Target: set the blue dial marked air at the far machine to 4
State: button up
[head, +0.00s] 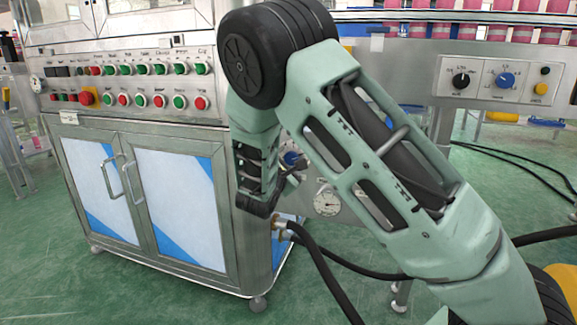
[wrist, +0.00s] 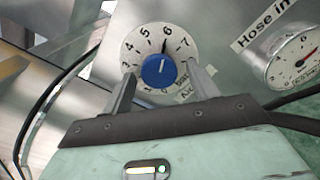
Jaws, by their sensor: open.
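The blue dial (wrist: 158,70) sits on a round white scale in the wrist view. Its pointer stands at about 6. In the head view the dial (head: 291,159) shows small, partly hidden by my arm. My gripper (wrist: 160,76) is open, with one finger on each side of the dial. Whether the fingers touch it I cannot tell. In the head view my gripper (head: 289,178) is at the dial, largely hidden behind my wrist.
A pressure gauge (wrist: 294,60) labelled "Hose in" is right of the dial; the head view shows a gauge (head: 326,203) too. Another blue knob (head: 505,80) is on the right panel. A steel cabinet (head: 150,190) stands left. Black hoses (head: 330,278) run below my arm.

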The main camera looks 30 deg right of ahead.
jog(key=c, duration=1)
jog(key=shift+r+n+p, duration=0.15)
jog(key=shift+n+p, duration=0.15)
jog(key=shift+p, duration=0.4)
jog(key=n+p, duration=0.2)
jog(key=p, duration=0.2)
jog(key=shift+r+n+p, duration=0.2)
jog(key=shift+n+p, duration=0.1)
jog(key=shift+n, duration=0.1)
jog(key=n+p, duration=0.3)
jog(key=p, duration=0.3)
jog(key=shift+s+n, duration=0.1)
jog(key=shift+n, duration=0.3)
jog(key=n+p, duration=0.4)
jog(key=p, duration=0.1)
jog(key=shift+d+f+p, duration=0.1)
jog(key=shift+f+p, duration=0.05)
jog(key=shift+p, duration=0.2)
jog(key=shift+f+n+p, duration=0.2)
jog(key=shift+n+p, duration=0.8)
jog(key=shift+p, duration=0.25)
jog(key=shift+s+f, duration=0.1)
